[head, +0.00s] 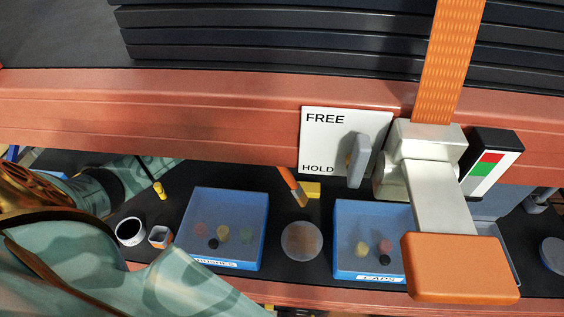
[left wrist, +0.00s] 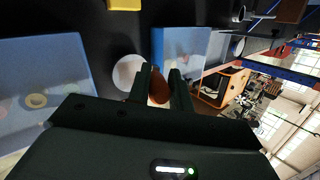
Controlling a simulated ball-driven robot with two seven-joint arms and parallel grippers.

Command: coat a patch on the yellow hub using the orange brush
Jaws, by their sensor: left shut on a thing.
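My left gripper (left wrist: 160,80) is shut on an orange-brown thing that looks like the orange brush (left wrist: 158,90), in the left wrist view. In the head view the brush (head: 289,182) shows as a thin orange stick with a paler tip, slanting down from behind the red beam; its upper end and my left gripper are hidden there. A yellow block (head: 313,189) is right behind the brush tip; it also shows at the top of the left wrist view (left wrist: 124,4). I cannot tell whether this block is the yellow hub. My right gripper is not seen.
Two blue bins (head: 230,197) (head: 350,209) with small coloured pieces flank a round pale disc (head: 302,240). A black cup (head: 130,232) and small square cup (head: 160,237) stand at left. The red beam (head: 200,105) with the FREE/HOLD plate (head: 318,140) and lever crosses above.

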